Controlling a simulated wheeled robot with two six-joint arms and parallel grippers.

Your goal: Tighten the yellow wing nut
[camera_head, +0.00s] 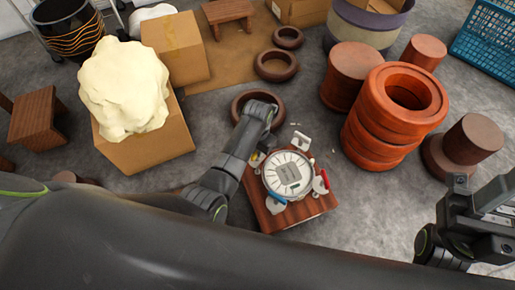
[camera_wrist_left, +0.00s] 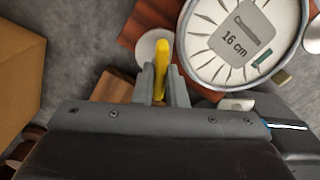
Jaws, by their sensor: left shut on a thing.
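The yellow wing nut (camera_wrist_left: 162,55) stands upright in the left wrist view, in front of a round pale disc beside the drum head. My left gripper (camera_wrist_left: 164,92) is shut on it, with one finger on each side. In the head view my left gripper (camera_head: 261,152) reaches down at the drum's upper left edge and hides most of the nut. The drum (camera_head: 288,174) has a round white head with dark radial marks and a label reading "16 cm" in the left wrist view. My right gripper (camera_head: 490,205) is at the right edge, away from the drum; its fingertips are unclear.
The drum sits on a wooden board (camera_head: 300,219). A red wing nut (camera_head: 323,181) and a blue one (camera_head: 277,199) are at its rim. Orange rings (camera_head: 382,140) are stacked to the right. A cardboard box (camera_head: 150,150) bearing a cream lump (camera_head: 124,88) stands left.

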